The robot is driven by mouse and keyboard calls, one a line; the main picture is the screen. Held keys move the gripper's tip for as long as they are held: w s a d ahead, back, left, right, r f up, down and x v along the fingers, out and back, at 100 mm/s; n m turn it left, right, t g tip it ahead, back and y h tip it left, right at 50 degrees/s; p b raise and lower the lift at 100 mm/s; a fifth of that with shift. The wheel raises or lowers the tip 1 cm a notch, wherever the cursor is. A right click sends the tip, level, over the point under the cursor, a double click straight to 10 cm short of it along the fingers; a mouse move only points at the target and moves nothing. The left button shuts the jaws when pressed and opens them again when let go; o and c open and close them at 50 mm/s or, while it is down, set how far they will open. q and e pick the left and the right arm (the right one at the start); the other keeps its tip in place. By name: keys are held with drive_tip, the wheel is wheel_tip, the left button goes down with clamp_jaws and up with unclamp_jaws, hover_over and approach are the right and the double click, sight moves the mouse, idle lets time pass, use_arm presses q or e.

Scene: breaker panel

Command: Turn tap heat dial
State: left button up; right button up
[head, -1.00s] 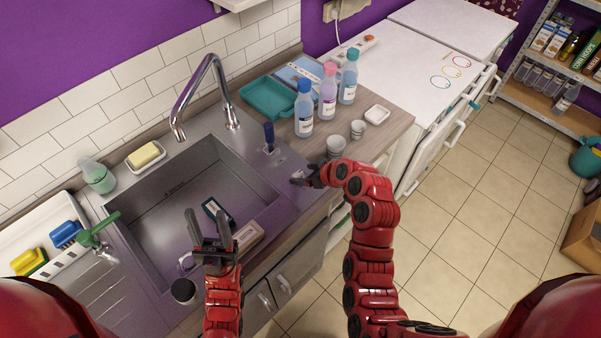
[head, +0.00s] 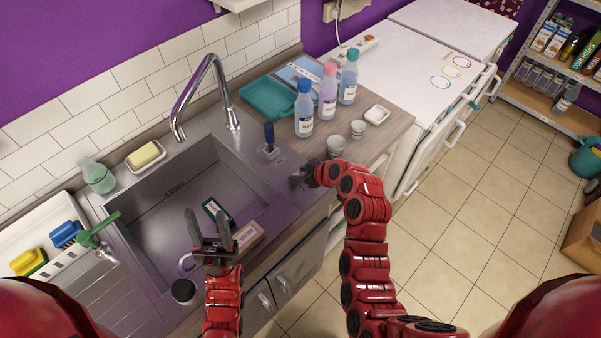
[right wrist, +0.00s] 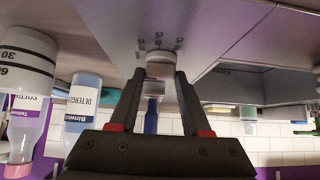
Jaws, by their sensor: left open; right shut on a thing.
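The heat dial (right wrist: 160,62) is a pale round knob on the grey sink surface, with small markings beside it in the right wrist view. My right gripper (right wrist: 160,80) has one finger on each side of the dial and is shut on it. In the head view my right gripper (head: 301,179) is at the sink's right rim and hides the dial. The curved metal tap (head: 205,75) stands behind the basin. A blue-handled lever (head: 269,138) stands on the rim; it also shows blue between my fingers in the wrist view (right wrist: 151,118). My left gripper (head: 213,225) is open and empty over the basin's front.
White cups (head: 336,146) stand just right of my right gripper, with a blue-capped bottle (head: 304,112) behind them. A dark packet (head: 216,212) and a pale box (head: 248,236) are near my left gripper. A yellow sponge (head: 145,154) sits behind the basin.

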drive_tip(key=shift+m, duration=0.3)
clamp_jaws()
drive_tip(key=shift+s+a+m+t+h+p, duration=0.15)
drive_tip(key=shift+m+t+h, duration=0.15)
drive_tip(key=shift+m+h, duration=0.15)
drive_tip(key=shift+a+m+t+h+p, duration=0.15)
drive_tip(key=shift+m+t+h, duration=0.2)
drive_tip(key=shift+m, duration=0.2)
drive_tip(key=shift+m+t+h, duration=0.35)
drive_tip(key=shift+m+h, duration=0.45)
drive_tip(key=shift+m, duration=0.3)
drive_tip(key=shift+a+f+m+h, duration=0.1)
drive_tip(key=shift+m+h, duration=0.6)
drive_tip(key=shift+m, duration=0.2)
drive_tip(key=shift+m+t+h+b, duration=0.3)
drive_tip(key=shift+m+h+b, duration=0.1)
drive_tip(key=shift+m+b, duration=0.15)
drive_tip(key=o, duration=1.2)
unclamp_jaws()
